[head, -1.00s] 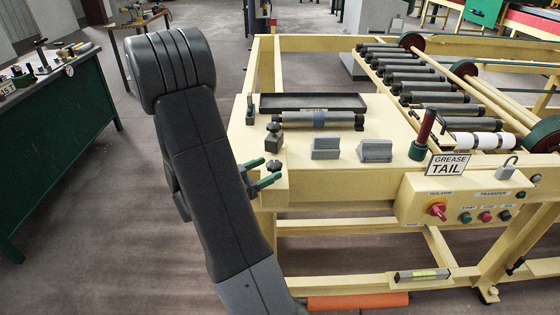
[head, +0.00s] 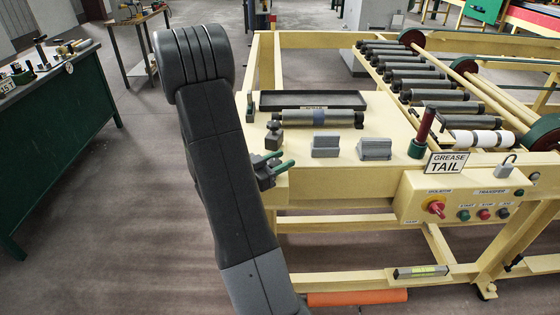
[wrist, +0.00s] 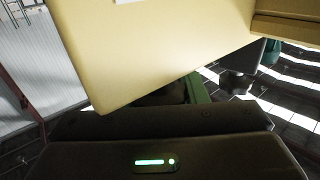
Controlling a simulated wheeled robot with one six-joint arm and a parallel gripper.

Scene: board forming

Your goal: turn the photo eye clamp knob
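A dark knob (head: 274,128) on a small dark block stands at the near-left corner of the cream conveyor table. It looks like the clamp knob, but no label confirms this. My gripper (head: 288,166) is just in front of and below it, by the table's left end, its two green fingers pointing right. A gap shows between the fingers, with nothing seen held there. My dark arm hides part of the gripper's base. In the wrist view, the cream table panel fills the top and a green finger (wrist: 197,88) shows beneath it; the knob is not clearly visible.
A control box (head: 465,200) hangs on the front. Open floor lies left of the table.

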